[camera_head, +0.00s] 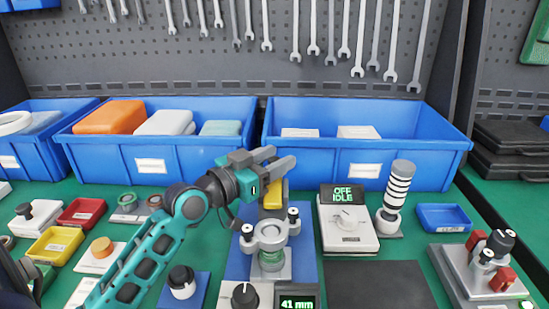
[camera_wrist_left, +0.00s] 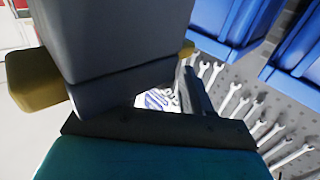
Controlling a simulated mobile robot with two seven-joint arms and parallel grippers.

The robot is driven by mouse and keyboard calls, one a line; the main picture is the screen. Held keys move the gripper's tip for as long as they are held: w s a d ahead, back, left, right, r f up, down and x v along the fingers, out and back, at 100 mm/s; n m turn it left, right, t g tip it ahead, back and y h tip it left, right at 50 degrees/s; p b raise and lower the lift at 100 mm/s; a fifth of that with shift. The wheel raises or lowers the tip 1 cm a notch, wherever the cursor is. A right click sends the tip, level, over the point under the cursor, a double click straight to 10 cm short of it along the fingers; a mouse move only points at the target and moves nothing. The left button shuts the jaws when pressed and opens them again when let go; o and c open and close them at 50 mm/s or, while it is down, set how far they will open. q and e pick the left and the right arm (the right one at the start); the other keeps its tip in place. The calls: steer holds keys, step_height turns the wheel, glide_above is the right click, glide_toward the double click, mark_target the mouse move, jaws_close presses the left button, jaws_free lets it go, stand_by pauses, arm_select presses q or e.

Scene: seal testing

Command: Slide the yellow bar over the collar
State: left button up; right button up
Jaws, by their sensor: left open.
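The yellow bar (camera_head: 273,195) stands out below my left gripper in the head view, in front of a grey post. In the left wrist view yellow shows on both sides of a large dark block (camera_wrist_left: 110,45), at the left (camera_wrist_left: 35,80) and in a small piece at the right. The silver collar (camera_head: 270,236), with black-capped knobs at its sides, sits lower on the same fixture, above a green ring. My left gripper (camera_head: 283,157) is open, its fingers pointing right, just above the bar. I cannot tell whether it touches the bar. My right gripper is out of view.
Blue bins (camera_head: 360,125) stand behind the fixture. A white box reading "OFF IDLE" (camera_head: 348,225) and a striped lamp post (camera_head: 397,190) stand to its right. A "41 mm" display (camera_head: 297,303) is in front. Small trays and parts crowd the left.

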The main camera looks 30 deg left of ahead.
arm_select(q)
steer(key=shift+w, duration=0.15)
steer(key=shift+r, duration=0.1)
jaws_close()
stand_by(0.3)
